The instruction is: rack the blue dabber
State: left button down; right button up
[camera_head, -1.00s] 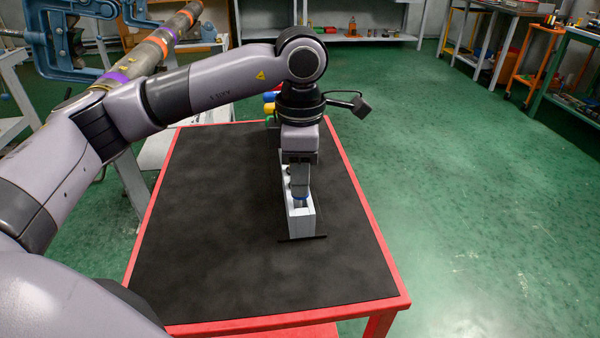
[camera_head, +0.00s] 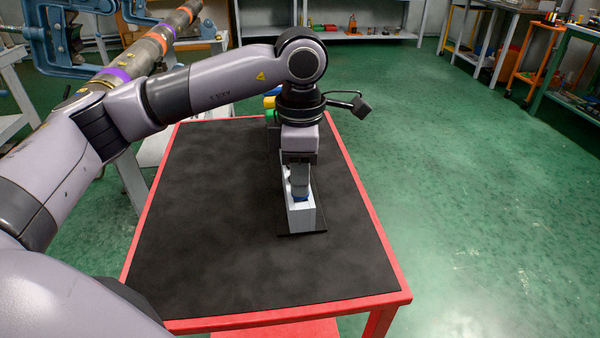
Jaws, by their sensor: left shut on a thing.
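My left gripper (camera_head: 300,182) points straight down over the near end of a grey-white rack (camera_head: 303,217) on the black-topped red table. It is shut on the blue dabber (camera_head: 301,198), of which a small blue part shows low between the fingers, at the rack's top. The fingers hide most of the dabber, so I cannot tell how deep it sits in the rack. My right gripper is not in view.
The red table (camera_head: 240,322) has wide bare black mat (camera_head: 210,230) left of the rack. Yellow and green items (camera_head: 269,103) stand at the table's far edge behind my arm. A pipe (camera_head: 150,50) in blue vises stands at the upper left.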

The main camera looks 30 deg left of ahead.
pick_arm(q)
jog(key=shift+f+b, duration=0.35)
jog(key=shift+f, duration=0.15)
dwell(0.8)
jog(key=c, duration=0.9)
grip_release()
jog(key=shift+r+p, duration=0.3)
jog(key=shift+r, duration=3.35)
